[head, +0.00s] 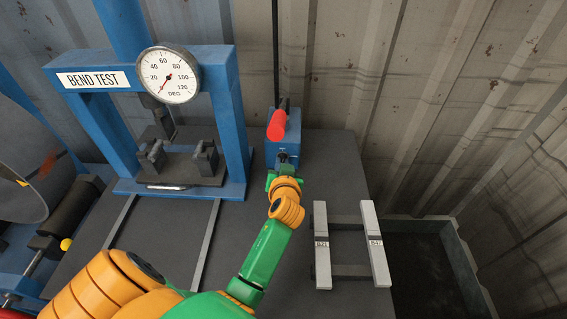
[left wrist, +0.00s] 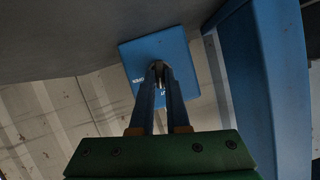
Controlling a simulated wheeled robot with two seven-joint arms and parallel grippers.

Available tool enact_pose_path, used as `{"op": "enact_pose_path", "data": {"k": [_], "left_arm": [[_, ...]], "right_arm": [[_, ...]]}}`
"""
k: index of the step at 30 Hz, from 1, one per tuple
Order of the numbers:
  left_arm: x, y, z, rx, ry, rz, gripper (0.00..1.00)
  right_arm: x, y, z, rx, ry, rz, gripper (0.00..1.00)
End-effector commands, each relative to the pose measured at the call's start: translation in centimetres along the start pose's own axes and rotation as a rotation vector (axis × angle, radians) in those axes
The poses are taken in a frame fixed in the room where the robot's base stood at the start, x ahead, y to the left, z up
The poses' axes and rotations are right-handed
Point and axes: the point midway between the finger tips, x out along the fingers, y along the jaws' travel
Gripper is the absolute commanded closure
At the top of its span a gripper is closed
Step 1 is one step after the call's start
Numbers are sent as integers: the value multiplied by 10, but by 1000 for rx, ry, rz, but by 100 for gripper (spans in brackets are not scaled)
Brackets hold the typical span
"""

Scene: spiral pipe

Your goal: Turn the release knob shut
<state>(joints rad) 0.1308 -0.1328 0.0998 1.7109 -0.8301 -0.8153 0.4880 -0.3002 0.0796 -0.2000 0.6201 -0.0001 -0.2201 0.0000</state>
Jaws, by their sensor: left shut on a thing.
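The release knob (left wrist: 158,70) is a small dark piece on the front of the blue pump block (head: 286,135). My left gripper (head: 283,165) reaches the front of this block, and in the left wrist view its two fingers (left wrist: 159,85) are closed around the knob. Most of the knob is hidden by the fingers and the wrist. Lettering that seems to read "OPEN" (left wrist: 138,79) is on the block face beside the knob. A red handle (head: 277,125) sticks out from the top of the block. My right gripper is not in view.
A blue bend test press (head: 235,120) with a round dial gauge (head: 168,75) stands left of the block. A rack with two pale bars (head: 321,245) lies to the right. A dark open bin (head: 465,265) is at the far right. A corrugated wall (head: 430,90) is behind.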

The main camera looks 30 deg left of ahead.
Motion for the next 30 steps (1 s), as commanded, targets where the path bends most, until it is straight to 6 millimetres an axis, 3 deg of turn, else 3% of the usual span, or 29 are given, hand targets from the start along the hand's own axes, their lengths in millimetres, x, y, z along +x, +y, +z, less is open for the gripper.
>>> {"op": "enact_pose_path", "data": {"k": [12, 30], "left_arm": [[0, -2, -1, -180, 1, 74, 100], [0, -2, 0, -212, 0, 88, 100]], "right_arm": [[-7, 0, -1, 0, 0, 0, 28], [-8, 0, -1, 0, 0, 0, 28]]}}
